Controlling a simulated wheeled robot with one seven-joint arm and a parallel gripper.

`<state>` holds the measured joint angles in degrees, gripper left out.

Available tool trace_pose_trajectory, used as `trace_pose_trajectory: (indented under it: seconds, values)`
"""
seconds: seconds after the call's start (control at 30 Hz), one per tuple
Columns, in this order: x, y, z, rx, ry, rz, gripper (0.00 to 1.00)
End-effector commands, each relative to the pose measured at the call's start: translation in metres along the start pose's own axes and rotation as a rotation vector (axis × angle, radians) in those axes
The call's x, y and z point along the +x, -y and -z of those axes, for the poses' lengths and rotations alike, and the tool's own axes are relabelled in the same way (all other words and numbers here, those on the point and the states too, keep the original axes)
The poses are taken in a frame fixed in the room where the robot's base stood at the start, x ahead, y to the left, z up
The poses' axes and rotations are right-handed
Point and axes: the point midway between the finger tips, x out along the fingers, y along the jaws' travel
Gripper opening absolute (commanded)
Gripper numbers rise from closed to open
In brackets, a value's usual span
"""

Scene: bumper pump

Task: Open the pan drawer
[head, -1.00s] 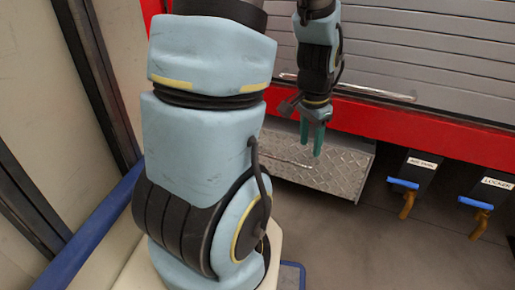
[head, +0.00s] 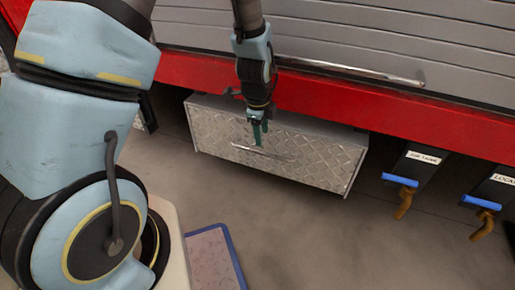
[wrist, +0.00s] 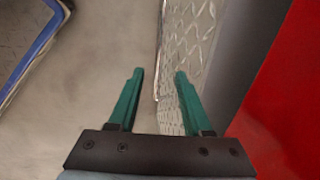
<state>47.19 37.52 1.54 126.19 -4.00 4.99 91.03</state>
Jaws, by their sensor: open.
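The pan drawer (head: 310,155) is a silver diamond-plate box front under the red bumper. A thin bar handle (head: 262,153) runs across its face. My gripper (head: 259,133) is open and points down at the drawer front, near the handle. In the wrist view, the green fingers (wrist: 159,75) are spread, with the thin handle bar (wrist: 157,60) appearing between them and the diamond-plate face (wrist: 185,35) behind the right finger. I cannot tell whether the fingers touch the handle. The drawer shows no clear gap.
The red bumper (head: 330,97) and a grey roller shutter with a bar (head: 350,70) are above the drawer. Blue-handled valves (head: 400,180) hang to the right. A blue-edged plate (head: 212,255) lies on the floor at lower left. The floor before the drawer is clear.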

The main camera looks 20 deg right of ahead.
Motion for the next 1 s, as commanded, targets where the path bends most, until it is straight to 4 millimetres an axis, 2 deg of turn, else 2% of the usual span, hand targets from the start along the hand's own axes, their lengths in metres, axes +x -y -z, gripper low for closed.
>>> trace_pose_trajectory:
  seconds: [0.03,0.2,0.4,0.57,0.83,0.87,1.0]
  values:
    - [0.015,-0.002,0.0,-0.001,0.0,-0.004,0.49]
    - [0.047,-0.002,-0.001,-0.002,0.0,-0.003,0.49]
    - [0.073,-0.001,-0.001,-0.003,0.0,-0.001,0.49]
    - [0.081,-0.001,-0.001,-0.003,0.0,-0.001,0.49]
    - [0.081,-0.001,-0.001,-0.003,0.0,-0.001,0.49]
    - [0.081,-0.001,-0.001,-0.003,0.0,-0.001,0.48]
    - [0.081,-0.001,-0.001,-0.003,0.0,-0.001,0.33]
